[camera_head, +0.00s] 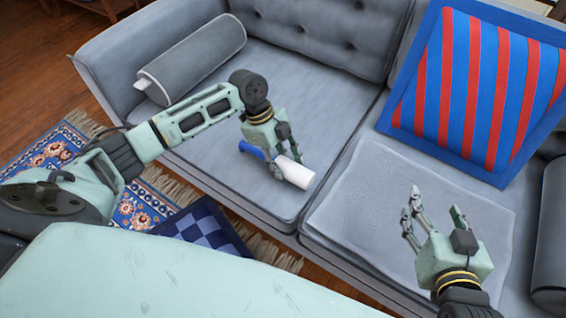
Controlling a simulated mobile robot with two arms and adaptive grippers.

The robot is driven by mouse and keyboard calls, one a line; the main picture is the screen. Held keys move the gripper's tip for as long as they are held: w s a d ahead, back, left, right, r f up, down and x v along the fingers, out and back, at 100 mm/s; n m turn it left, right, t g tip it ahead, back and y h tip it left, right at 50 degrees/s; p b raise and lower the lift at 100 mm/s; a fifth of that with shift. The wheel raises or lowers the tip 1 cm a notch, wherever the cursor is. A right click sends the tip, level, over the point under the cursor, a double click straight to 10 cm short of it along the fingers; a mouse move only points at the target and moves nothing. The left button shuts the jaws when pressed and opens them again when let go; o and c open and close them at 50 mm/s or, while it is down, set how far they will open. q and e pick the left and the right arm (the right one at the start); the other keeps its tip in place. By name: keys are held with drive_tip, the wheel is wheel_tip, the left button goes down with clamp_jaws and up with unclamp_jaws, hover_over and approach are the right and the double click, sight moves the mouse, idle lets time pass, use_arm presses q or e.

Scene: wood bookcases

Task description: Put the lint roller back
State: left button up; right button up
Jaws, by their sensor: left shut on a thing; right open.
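The lint roller (293,172) has a white roll and a blue handle. It is over the left seat cushion of the grey sofa, near the front edge. My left gripper (284,165) is shut on it from above, with the blue handle to the left of the fingers and the white roll to the right. I cannot tell whether the roller touches the cushion. My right gripper (430,222) is open and empty over the right seat, above a light grey cloth (350,200).
A grey bolster (195,60) lies by the left armrest. A striped red and blue pillow (480,90) leans on the sofa back at right. Another bolster (552,240) is at the right edge. A checkered blue cushion (205,230) and patterned rug (55,165) are on the floor.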

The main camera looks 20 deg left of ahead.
sight(283, 161)
use_arm(q)
drive_tip(key=shift+f, duration=0.1)
drive_tip(key=o, duration=1.1)
drive_tip(key=shift+a+r, duration=0.15)
drive_tip(key=shift+r, duration=0.3)
drive_tip(key=p+v, duration=0.1)
drive_tip(key=v, duration=0.4)
drive_tip(key=shift+p, duration=0.4)
drive_tip(key=shift+p+v, duration=0.7)
drive_tip(key=shift+v, duration=2.45)
use_arm(e)
drive_tip(key=s+d+f+g+h, duration=0.1)
drive_tip(key=s+d+f+g, duration=0.1)
drive_tip(key=s+f+g, duration=0.2)
drive_tip(key=s+d+f+g+h, duration=0.1)
drive_tip(key=s+d+f+g, duration=0.2)
drive_tip(key=s, duration=0.6)
drive_tip(key=shift+s+f+m+g, duration=0.35)
drive_tip(key=shift+f+g, duration=0.45)
drive_tip(key=shift+f, duration=0.5)
